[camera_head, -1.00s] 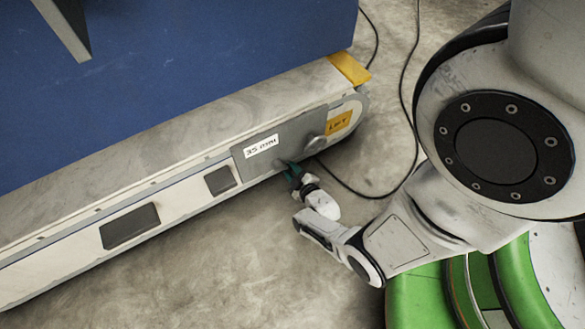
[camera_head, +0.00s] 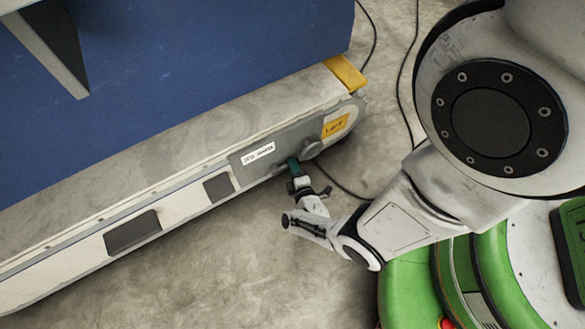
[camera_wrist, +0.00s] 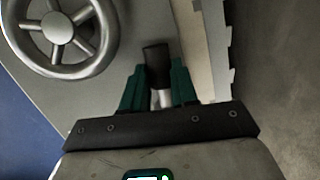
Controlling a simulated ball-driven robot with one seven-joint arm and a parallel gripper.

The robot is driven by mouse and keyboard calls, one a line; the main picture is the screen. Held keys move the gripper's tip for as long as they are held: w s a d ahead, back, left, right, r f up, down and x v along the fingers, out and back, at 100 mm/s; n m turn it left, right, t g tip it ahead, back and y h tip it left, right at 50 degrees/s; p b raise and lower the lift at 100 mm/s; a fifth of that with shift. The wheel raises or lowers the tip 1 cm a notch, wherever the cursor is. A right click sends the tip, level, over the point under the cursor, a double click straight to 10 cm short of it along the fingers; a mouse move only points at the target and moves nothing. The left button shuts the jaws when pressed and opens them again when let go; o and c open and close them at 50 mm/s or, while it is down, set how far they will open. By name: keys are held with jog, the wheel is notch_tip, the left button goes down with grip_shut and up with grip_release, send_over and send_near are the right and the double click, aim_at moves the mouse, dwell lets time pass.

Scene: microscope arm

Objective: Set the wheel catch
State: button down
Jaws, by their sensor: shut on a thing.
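My gripper (camera_wrist: 157,82) has its two green fingers on either side of a small dark-tipped lever (camera_wrist: 155,52) with a light metal stem. It is shut on this lever, taken as the catch. A grey spoked handwheel (camera_wrist: 58,28) is to the left in the wrist view, apart from the fingers. In the head view my gripper (camera_head: 294,166) is at the grey side panel, just left of the handwheel (camera_head: 312,149). The lever is hidden there by the fingers.
A long pale base (camera_head: 75,230) with a grey panel, a white label (camera_head: 258,153) and a yellow label (camera_head: 336,125) runs under a blue body (camera_head: 200,60). A dark cable (camera_head: 345,190) lies on the floor. Bare floor is open in front.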

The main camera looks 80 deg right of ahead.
jog(key=shift+r+n, duration=0.35)
jog(key=shift+n, duration=0.25)
jog(key=c, duration=0.9)
grip_release()
jog(key=shift+o, duration=0.2)
jog(key=p+v, duration=0.3)
jog(key=v, duration=0.7)
jog(key=shift+a, duration=0.45)
jog(key=shift+s+f, duration=0.1)
jog(key=shift+f, duration=0.05)
